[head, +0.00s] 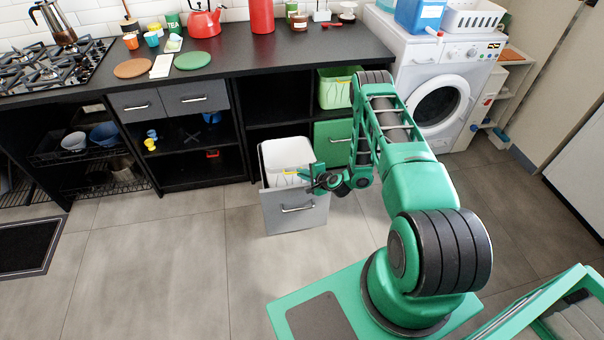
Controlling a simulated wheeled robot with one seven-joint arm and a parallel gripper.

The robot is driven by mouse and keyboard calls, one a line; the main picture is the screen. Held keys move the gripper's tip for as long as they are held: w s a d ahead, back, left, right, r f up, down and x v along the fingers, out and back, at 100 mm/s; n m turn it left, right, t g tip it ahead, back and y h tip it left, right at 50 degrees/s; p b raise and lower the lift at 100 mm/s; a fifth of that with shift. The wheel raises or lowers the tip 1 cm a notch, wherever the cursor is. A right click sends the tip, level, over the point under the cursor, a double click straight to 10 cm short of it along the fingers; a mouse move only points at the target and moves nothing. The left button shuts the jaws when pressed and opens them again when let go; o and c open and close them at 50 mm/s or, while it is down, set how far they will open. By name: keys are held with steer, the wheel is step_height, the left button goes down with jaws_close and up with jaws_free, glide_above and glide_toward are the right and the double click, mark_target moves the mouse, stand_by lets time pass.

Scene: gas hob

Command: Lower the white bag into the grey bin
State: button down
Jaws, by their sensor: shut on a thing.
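The grey bin (292,219) stands in the lower cabinet's pulled-out drawer, with a grey front and a bar handle. White material that looks like the white bag (285,153) shows at the bin's opening, with thin dark and yellowish marks near its front. My gripper (311,178) is at the bin's front right rim, shut on the white bag at its near edge. The fingertips are small here, and the arm's wrist hides part of the right side. How deep the bag sits in the bin cannot be told.
A green bin (336,91) sits on the shelf above a green panel (333,142), right of the drawer. A washing machine (437,100) stands at the right. The black counter (231,57) overhangs the open shelves. The tiled floor in front is clear.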

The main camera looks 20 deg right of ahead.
steer(key=c, duration=1.8)
jaws_free()
steer(key=shift+v, duration=5.35)
step_height(320, 180, up, 12)
steer(key=w+a+n+g+y, duration=0.2)
steer(key=n+y, duration=0.1)
steer(key=n, duration=0.4)
steer(key=s+r+n+g+h, duration=0.2)
steer(key=s+r+n+g, duration=0.4)
steer(key=r, duration=0.8)
steer(key=s+d+r+g+h, duration=0.1)
steer(key=s+r, duration=0.6)
steer(key=s, duration=0.4)
steer(key=s+d+r+g+h, duration=0.1)
steer(key=s+r, duration=0.6)
steer(key=s, duration=0.5)
steer(key=s+d+r+m+g+h, duration=0.1)
steer(key=s+r, duration=0.6)
steer(key=s, duration=0.5)
steer(key=shift+d, duration=0.35)
